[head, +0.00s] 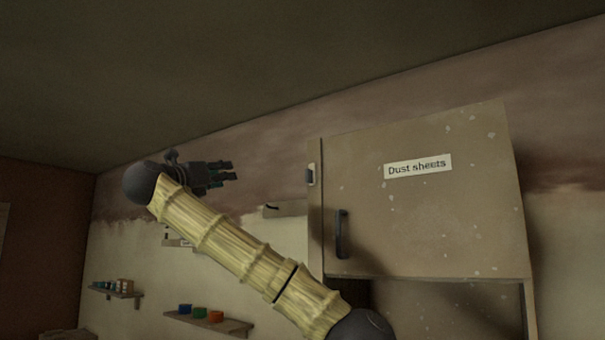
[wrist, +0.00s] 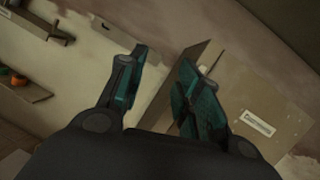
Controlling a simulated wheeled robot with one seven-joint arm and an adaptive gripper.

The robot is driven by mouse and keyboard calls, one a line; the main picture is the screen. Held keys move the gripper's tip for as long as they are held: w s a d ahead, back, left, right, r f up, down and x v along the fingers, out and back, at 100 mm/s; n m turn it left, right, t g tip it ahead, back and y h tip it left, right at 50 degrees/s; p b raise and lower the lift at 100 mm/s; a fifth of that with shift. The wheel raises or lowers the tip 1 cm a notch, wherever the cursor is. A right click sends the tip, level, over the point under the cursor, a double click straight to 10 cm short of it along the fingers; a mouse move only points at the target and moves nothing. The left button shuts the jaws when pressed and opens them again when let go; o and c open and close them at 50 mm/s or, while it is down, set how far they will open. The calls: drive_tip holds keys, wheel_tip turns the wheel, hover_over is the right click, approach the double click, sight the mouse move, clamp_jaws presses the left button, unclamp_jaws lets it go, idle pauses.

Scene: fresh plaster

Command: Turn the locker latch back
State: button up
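The locker (head: 440,220) is a beige box with a door labelled "Dust sheets", on the right in the head view. A small metal latch (head: 311,177) sits at the door's left edge, up and left of a dark upright handle (head: 341,233). The latch's exact angle is too small to tell. My gripper (head: 231,171) is left of the locker, apart from it, with its fingers pointing right. In the wrist view my gripper (wrist: 163,75) is open with nothing between its teal-padded fingers. The locker (wrist: 260,90) shows tilted behind the right finger, which hides part of it.
A wall shelf (head: 225,324) with coloured pots is low and left of the locker. A smaller shelf (head: 117,293) with more pots is further left. The wall between my gripper and the locker is mostly bare. The ceiling slopes across the top of the head view.

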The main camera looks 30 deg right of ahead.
sight(310, 173)
drive_tip(key=s+d+r+m+g+y, duration=0.1)
drive_tip(key=s+d+r+m+g, duration=0.15)
drive_tip(key=d, duration=0.45)
drive_tip(key=s+d+r+m+g, duration=0.2)
drive_tip(key=s+d+m, duration=0.15)
drive_tip(key=d, duration=0.45)
drive_tip(key=p+x, duration=0.5)
drive_tip(key=x, duration=0.5)
drive_tip(key=shift+d+n+p, duration=0.3)
drive_tip(key=shift+d, duration=0.1)
clamp_jaws()
